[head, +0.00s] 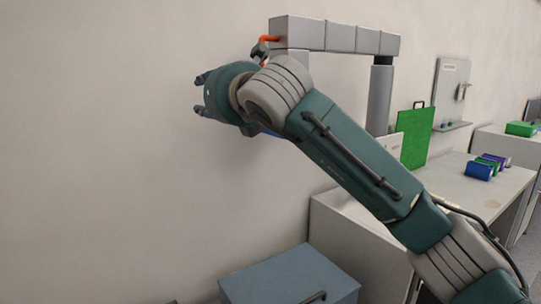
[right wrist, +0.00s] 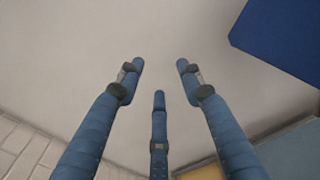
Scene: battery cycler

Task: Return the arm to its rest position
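My right arm comes in from the lower right of the head view and reaches up and left across the bench. My right gripper (head: 199,93) is at the arm's far end, in front of the bare wall and left of the grey beam. In the right wrist view its three blue fingers (right wrist: 159,74) are spread apart with nothing between them, so it is open and empty. The fingers point toward a plain pale surface. My left gripper is not in view.
A grey beam (head: 340,37) on a column (head: 379,98) stands behind my arm. The bench (head: 462,192) holds a green panel (head: 416,138) and several coloured cylinders (head: 478,171). A blue-grey cabinet (head: 285,277) is below. A blue panel (right wrist: 290,35) shows in the right wrist view. The left side looks clear.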

